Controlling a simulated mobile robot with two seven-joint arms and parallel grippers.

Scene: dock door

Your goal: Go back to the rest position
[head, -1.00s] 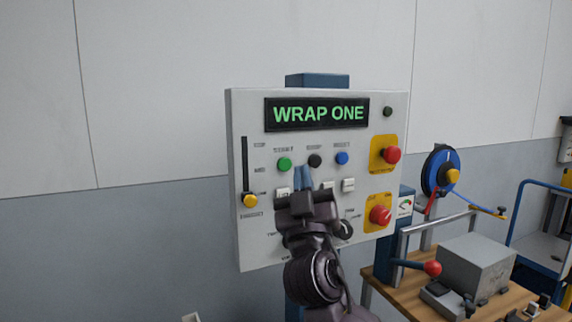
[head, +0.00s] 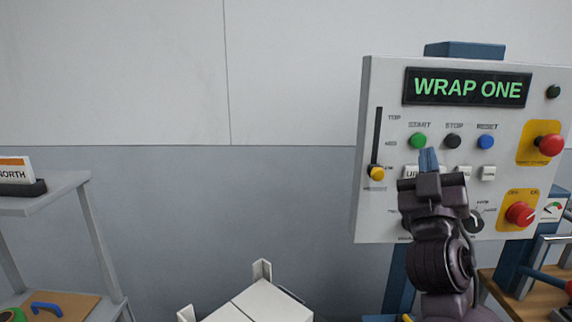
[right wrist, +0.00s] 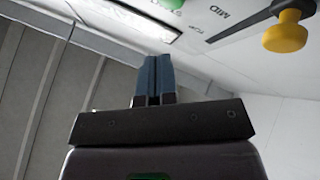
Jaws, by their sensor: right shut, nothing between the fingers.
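My right gripper (head: 428,160) is in front of the control panel (head: 375,215) in the head view. Its blue fingers are shut with nothing between them, and they point up toward the panel, below the green START button (head: 418,141). In the right wrist view the shut fingers (right wrist: 154,80) stand in the middle, with the yellow slider knob (right wrist: 284,37) at the upper right. I cannot tell whether the fingertips touch the panel. The display (head: 467,88) reads "WRAP ONE". My left gripper is not in view.
Red knobs (head: 550,145) sit on yellow plates at the panel's right. A white box-like thing (head: 262,302) is low in the middle. A wooden bench (head: 530,295) is at the lower right.

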